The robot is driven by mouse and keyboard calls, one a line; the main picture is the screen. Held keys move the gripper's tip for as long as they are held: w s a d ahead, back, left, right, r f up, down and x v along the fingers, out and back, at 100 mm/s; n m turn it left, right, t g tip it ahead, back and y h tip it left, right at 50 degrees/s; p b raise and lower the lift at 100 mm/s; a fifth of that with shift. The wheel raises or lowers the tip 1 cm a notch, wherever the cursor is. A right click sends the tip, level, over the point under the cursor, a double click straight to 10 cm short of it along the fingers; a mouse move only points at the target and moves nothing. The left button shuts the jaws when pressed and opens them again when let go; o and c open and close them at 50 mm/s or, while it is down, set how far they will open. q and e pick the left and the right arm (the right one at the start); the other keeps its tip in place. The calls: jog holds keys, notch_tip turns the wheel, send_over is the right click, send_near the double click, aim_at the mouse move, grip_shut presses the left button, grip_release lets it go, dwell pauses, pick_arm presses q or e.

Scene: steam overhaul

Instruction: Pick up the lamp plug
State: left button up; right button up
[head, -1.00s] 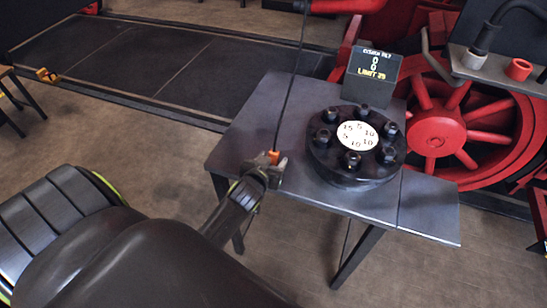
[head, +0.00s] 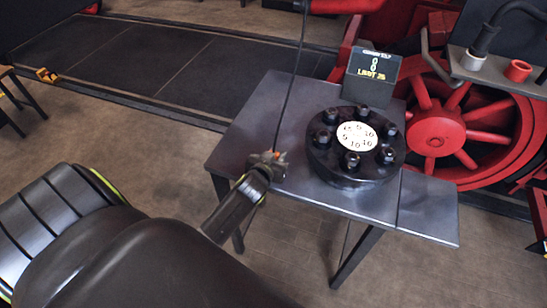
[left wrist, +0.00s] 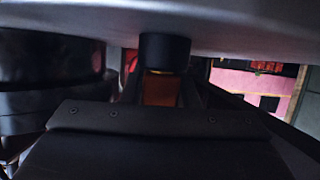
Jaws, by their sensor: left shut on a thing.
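The lamp plug, a small orange piece (head: 277,154) on the end of a thin dark cord, is at the tip of my left gripper (head: 268,163). The cord runs up from it to the top of the head view. My left gripper is shut on it over the left front part of the steel table. In the left wrist view the orange body (left wrist: 160,90) sits between the fingers, under a black round part (left wrist: 165,52). Most of the plug is hidden by the fingers in the head view. My right gripper is not in view.
A steel table (head: 250,120) carries a round black flange (head: 345,165) with several bolts and a white dial, just right of my left gripper. A small display (head: 371,78) stands behind it. A red wheel (head: 437,133) and a shelf with a red socket (head: 517,70) are at right.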

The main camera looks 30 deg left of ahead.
pick_arm(q)
grip_shut()
notch_tip(320, 180, up, 10)
dwell(0.4)
dwell(0.8)
